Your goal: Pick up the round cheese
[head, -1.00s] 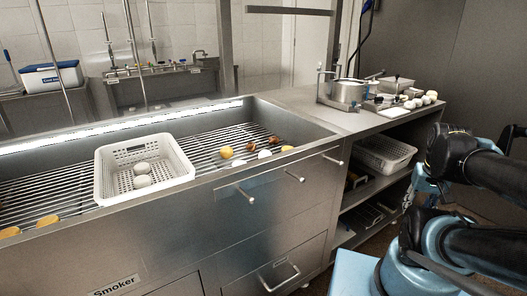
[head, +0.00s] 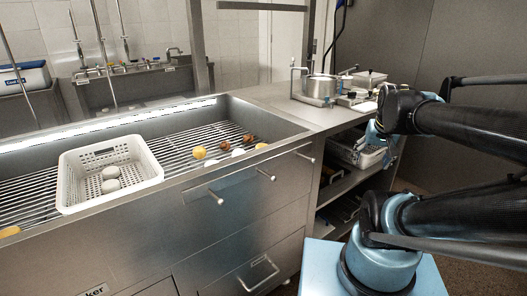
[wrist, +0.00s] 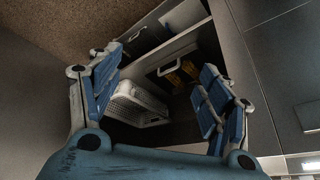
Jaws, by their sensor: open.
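Two pale round pieces (head: 110,179) lie in a white perforated basket (head: 68,196) on the smoker's rack. On the bars to the right lie a yellow round piece (head: 199,152), a white piece (head: 238,152), brown pieces (head: 248,138) and a smaller yellow piece (head: 260,145). I cannot tell which of these is the round cheese. My gripper (head: 375,132) is at the right, in front of the counter's right end and apart from all these pieces. In the wrist view, its blue-padded fingers (wrist: 160,85) are spread with nothing between them.
The smoker's steel front (head: 215,215) has protruding handles. A pot (head: 320,88) stands on the counter (head: 265,95). An open shelf below holds another white basket (head: 350,155), also in the wrist view (wrist: 140,105). My arm hides the counter's right end.

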